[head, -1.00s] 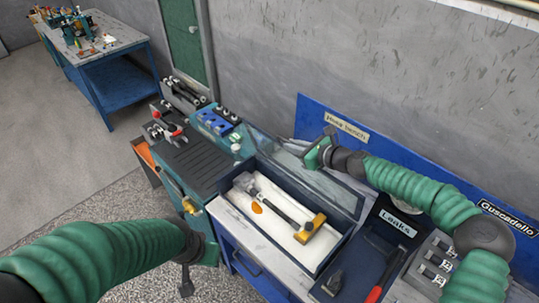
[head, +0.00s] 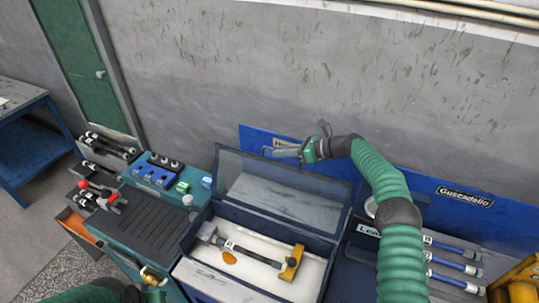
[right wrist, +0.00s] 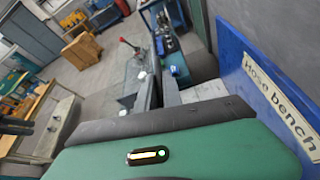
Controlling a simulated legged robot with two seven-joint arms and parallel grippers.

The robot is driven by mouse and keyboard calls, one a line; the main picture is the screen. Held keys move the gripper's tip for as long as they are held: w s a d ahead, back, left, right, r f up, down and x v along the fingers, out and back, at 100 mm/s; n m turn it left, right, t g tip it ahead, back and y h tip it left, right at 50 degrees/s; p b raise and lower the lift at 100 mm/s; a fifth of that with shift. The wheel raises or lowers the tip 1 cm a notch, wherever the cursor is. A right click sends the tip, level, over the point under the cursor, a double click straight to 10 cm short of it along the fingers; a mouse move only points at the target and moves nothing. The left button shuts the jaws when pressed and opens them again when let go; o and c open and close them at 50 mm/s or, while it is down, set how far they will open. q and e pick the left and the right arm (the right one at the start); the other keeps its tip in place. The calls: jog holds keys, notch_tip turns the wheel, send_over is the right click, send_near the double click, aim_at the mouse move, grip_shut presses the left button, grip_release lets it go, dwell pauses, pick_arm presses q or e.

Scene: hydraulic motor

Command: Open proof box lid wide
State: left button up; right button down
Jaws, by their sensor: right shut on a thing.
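The proof box (head: 325,262) is a dark blue open-topped case on the bench. Its lid (head: 285,192), a dark frame with a clear pane, stands raised along the back side. A hose with a grey fitting and a yellow end (head: 255,252) lies on the white floor inside. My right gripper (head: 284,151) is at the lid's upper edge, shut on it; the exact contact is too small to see. In the right wrist view a dark edge (right wrist: 155,88) runs beyond the gripper's green body. My left wrist shows at the bottom left edge; its fingers are not clear.
A blue backboard with a sign (head: 465,196) stands close behind the lid, with the grey wall beyond. Left of the box are a dark ribbed mat (head: 150,218) and racks of fittings (head: 107,150). Blue hoses (head: 450,262) lie at right.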

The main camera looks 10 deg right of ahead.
jog(key=shift+w+d+f, duration=0.15)
jog(key=shift+w+f, duration=0.05)
jog(key=shift+f, duration=0.15)
jog(key=c, duration=1.5)
grip_release()
jog(key=shift+r, duration=0.1)
jog(key=b+v, duration=0.4)
jog(key=v, duration=1.2)
jog(key=shift+s+d+r, duration=0.1)
jog(key=shift+s+d, duration=0.05)
jog(key=shift+d, duration=0.25)
